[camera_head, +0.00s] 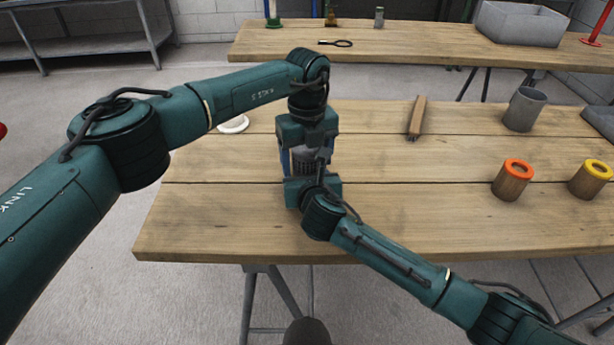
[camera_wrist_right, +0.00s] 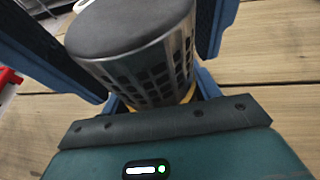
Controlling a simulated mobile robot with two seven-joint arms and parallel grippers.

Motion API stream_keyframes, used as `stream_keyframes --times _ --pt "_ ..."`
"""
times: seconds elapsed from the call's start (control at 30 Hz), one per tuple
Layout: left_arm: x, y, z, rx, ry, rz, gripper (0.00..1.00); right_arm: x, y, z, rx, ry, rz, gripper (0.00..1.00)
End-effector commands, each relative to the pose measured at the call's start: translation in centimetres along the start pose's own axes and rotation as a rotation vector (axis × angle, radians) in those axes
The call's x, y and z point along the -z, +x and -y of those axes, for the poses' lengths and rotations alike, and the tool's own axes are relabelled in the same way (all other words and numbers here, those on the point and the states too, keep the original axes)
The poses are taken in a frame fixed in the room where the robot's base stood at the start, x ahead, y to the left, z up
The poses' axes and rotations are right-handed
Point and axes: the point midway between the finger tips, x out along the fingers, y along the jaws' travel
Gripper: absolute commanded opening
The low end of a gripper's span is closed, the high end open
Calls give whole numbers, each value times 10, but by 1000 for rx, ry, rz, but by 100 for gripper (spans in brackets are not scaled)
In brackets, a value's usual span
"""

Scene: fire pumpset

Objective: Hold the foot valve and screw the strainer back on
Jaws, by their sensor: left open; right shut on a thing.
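The strainer (camera_head: 306,164) is a slotted metal cylinder between my two grippers over the left part of the near table. In the right wrist view the strainer (camera_wrist_right: 153,75) shows its dark flat end and slotted wall, with a bit of yellowish metal of the foot valve (camera_wrist_right: 187,96) below it. My left gripper (camera_head: 304,152) points down from above, open, with its fingers around the strainer; contact is unclear. My right gripper (camera_head: 312,188) is shut on the foot valve below the strainer. The foot valve is mostly hidden, so the joint between the parts cannot be seen.
A white round item (camera_head: 234,125) lies behind my left arm.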

Motion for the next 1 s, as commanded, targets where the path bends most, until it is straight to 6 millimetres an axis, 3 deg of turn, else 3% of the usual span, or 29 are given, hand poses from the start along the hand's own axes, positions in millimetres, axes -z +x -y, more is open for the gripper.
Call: stream_keyframes --times 0.33,0.87,0.9,1.0 --pt "0 4 0 0 0 1 73 1 0 1 2 1 -2 0" --pt "0 3 0 -1 0 1 29 1 0 1 2 1 -2 0" --pt "0 3 0 -1 0 1 58 1 0 1 2 1 -2 0" --pt "0 3 0 -1 0 1 66 1 0 1 2 1 -2 0"
